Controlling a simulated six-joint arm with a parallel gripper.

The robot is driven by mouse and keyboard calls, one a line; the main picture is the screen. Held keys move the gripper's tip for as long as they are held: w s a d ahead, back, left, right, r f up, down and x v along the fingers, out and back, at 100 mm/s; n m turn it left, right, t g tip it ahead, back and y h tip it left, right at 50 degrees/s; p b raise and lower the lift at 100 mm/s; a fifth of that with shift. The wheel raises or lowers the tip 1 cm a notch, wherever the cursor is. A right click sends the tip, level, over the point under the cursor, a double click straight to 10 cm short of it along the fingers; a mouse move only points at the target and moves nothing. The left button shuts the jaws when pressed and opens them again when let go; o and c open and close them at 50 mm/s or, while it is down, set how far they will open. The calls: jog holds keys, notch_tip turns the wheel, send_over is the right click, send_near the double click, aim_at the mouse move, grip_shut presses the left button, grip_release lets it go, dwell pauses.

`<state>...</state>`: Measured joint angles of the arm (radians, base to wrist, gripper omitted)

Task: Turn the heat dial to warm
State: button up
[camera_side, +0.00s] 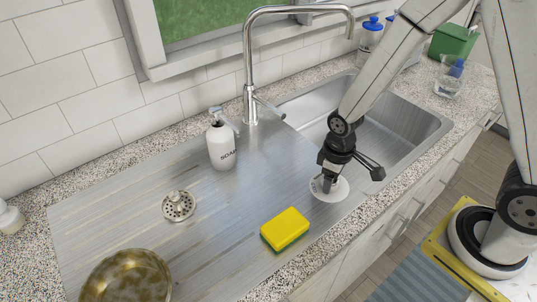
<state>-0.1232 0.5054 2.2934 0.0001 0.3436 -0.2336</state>
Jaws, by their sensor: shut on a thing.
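A flat white round disc (339,192) lies on the steel drainboard, left of the sink basin; it appears to be the heat dial. My gripper (327,182) points down over the disc and is shut on its middle part. The fingers hide most of that middle part. I cannot read any markings or tell which setting it points to.
A yellow sponge (285,229) lies close by on the drainboard (225,245). A white soap bottle (221,145), a strainer (178,206) and a brass bowl (127,278) stand further left. The tall faucet (248,70) rises behind. A glass (447,78) stands at the back right.

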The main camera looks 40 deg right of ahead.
jog(key=shift+w+m, duration=0.1)
jog(key=shift+m, duration=0.4)
jog(key=o, duration=1.3)
jog(key=shift+r, duration=0.1)
jog(key=shift+r, duration=3.85)
jog(key=shift+s+d+r+m+t, duration=0.35)
jog(key=shift+s+d+m+t, duration=0.15)
jog(key=shift+s+d, duration=0.15)
jog(key=shift+s+d+r+m+t, duration=0.35)
jog(key=shift+s+d+m, duration=0.15)
jog(key=shift+s+d, duration=0.15)
jog(key=shift+s+d+r+m+t, duration=0.35)
jog(key=shift+s+d+m+t, duration=0.15)
jog(key=shift+s+d, duration=0.15)
